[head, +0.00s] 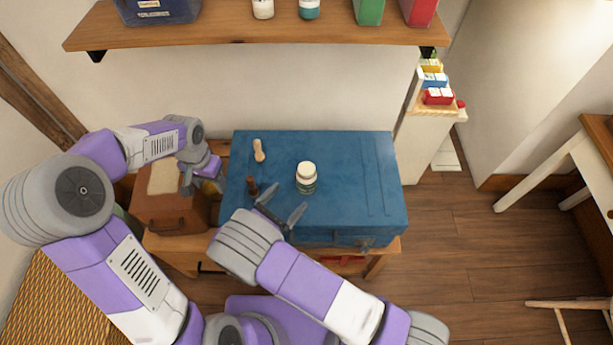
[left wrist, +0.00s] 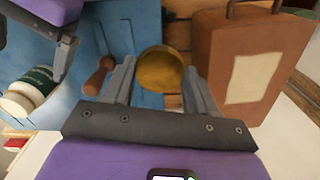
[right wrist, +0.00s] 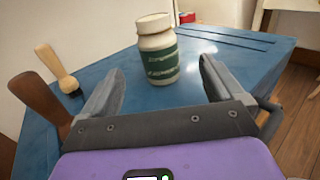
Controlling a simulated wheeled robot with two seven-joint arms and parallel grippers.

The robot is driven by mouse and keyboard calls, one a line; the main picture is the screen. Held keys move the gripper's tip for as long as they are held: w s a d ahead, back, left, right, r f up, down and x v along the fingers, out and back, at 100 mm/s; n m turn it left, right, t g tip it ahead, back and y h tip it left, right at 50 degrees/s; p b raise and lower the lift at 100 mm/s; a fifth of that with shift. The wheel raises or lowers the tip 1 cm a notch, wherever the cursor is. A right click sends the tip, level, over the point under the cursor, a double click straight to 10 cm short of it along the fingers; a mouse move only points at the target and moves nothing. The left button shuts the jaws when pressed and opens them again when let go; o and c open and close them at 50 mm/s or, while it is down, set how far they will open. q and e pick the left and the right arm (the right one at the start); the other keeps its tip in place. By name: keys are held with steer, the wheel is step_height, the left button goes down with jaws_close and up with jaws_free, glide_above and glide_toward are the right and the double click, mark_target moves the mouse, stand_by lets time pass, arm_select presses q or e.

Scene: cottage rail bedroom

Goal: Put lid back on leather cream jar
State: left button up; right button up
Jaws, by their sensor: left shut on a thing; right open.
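The white jar with a green label (head: 306,184) stands upright on the blue trunk (head: 350,160). Its top is whitish. It also shows in the right wrist view (right wrist: 158,52), just beyond the fingertips, and at the left edge of the left wrist view (left wrist: 32,88). My left gripper (head: 208,180) is shut on a round, golden-brown lid (left wrist: 160,70), above the gap between the trunk and a brown case. The lid is hard to make out in the head view. My right gripper (head: 282,206) is open and empty in front of the jar, with its fingers pointing towards it.
A light wooden tool (head: 259,150) and a dark brown handle (head: 252,187) lie on the trunk's left part. The brown case (head: 172,205) stands left of the trunk. A shelf (head: 250,30) with containers hangs above. The trunk's right part is clear.

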mark_target(301, 184)
arm_select(q)
steer(key=shift+f+b, duration=0.55)
arm_select(e)
steer(key=x, duration=0.6)
steer(key=shift+w+d, duration=0.15)
steer(key=shift+w, duration=0.1)
arm_select(q)
steer(key=shift+f+b, duration=0.7)
steer(key=shift+f, duration=0.05)
arm_select(e)
steer(key=x, duration=0.4)
steer(key=shift+w, duration=0.15)
steer(key=shift+w+d, duration=0.3)
steer(key=shift+w, duration=0.1)
steer(key=shift+c, duration=0.2)
steer(key=shift+r, duration=0.1)
steer(key=c, duration=1.2)
